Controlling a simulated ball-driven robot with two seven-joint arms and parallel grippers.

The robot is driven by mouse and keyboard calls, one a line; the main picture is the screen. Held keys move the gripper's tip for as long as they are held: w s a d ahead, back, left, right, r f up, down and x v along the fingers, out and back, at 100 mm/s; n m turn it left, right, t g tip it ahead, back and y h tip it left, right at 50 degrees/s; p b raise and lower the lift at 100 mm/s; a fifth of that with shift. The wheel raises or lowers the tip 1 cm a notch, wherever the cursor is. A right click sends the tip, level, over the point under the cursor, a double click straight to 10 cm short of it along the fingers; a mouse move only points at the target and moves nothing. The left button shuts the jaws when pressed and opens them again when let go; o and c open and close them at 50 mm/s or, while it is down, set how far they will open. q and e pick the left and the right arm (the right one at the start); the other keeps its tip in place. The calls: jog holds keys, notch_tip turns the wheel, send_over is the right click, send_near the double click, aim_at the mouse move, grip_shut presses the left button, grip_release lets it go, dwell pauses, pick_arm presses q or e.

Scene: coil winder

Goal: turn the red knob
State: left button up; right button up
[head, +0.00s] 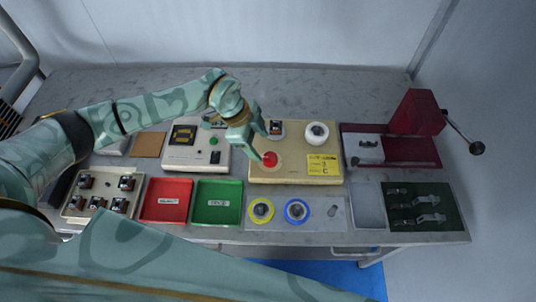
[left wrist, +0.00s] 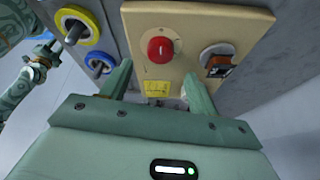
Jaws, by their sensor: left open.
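The red knob (head: 270,159) sits on the front left part of a beige panel box (head: 292,178), beside a yellow label (head: 323,165). In the left wrist view the red knob (left wrist: 160,50) shows its round face with a small white mark near the top. My left gripper (head: 258,150) points down right by the knob. It is open, with its fingers (left wrist: 158,85) apart and the knob seen in the gap between them. I cannot tell whether either finger touches the knob. A teal patterned part of my right arm shows at the left edge of the left wrist view; its jaws are unclear.
The panel also carries a white round part (head: 317,133) and a black-and-orange switch (head: 276,128). A yellow ring (head: 261,210) and a blue ring (head: 297,211) lie in front. Red (head: 166,218) and green (head: 216,219) trays stand front left. A dark red crank device (head: 415,115) stands right.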

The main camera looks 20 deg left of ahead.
aim_at(270, 157)
pick_arm(q)
jog(key=b+x, duration=0.1)
jog(key=x, duration=0.5)
jog(key=shift+d+f, duration=0.15)
jog(key=shift+f, duration=0.1)
jog(key=c, duration=1)
